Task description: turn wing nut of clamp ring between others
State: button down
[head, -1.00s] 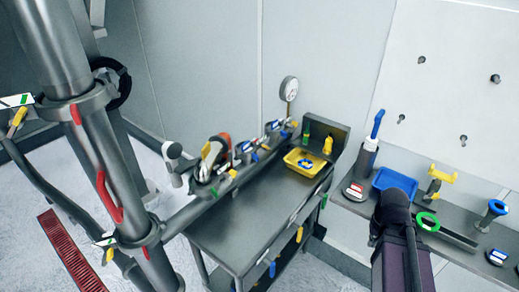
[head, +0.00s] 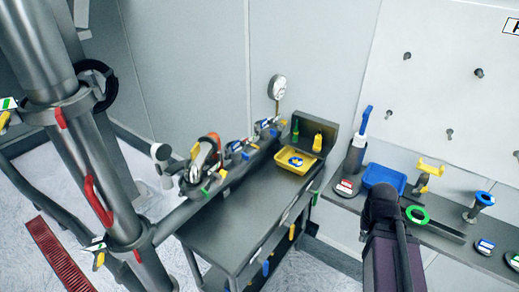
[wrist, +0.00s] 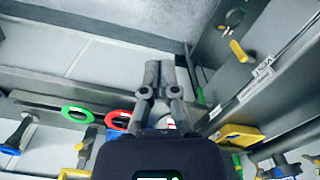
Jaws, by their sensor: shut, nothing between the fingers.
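A sloping pipe with several clamps and small coloured handles (head: 236,160) runs along the back of the metal bench in the head view. Green and yellow tabs (head: 207,188) show at its near end. A thick upright pipe at left carries clamp rings, an upper one (head: 62,110) and a lower one (head: 140,246) with red and yellow parts. I cannot tell which of these is the clamp ring between others, and no wing nut shows clearly. In the wrist view my gripper (wrist: 159,66) is shut and empty, apart from any clamp. My arm shows at lower right in the head view.
A yellow tray (head: 311,166) stands on the bench (head: 225,231). A shelf on the right holds a blue tray (head: 384,176), a green ring (head: 416,214) and yellow and blue-topped tools. A gauge (head: 277,88) stands behind the bench. The bench's front top is clear.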

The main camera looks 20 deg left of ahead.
aim_at(255, 146)
jog(key=k, duration=1.35)
jog(key=z, duration=0.5)
jog(key=i, duration=1.6)
jog(key=u, duration=0.6)
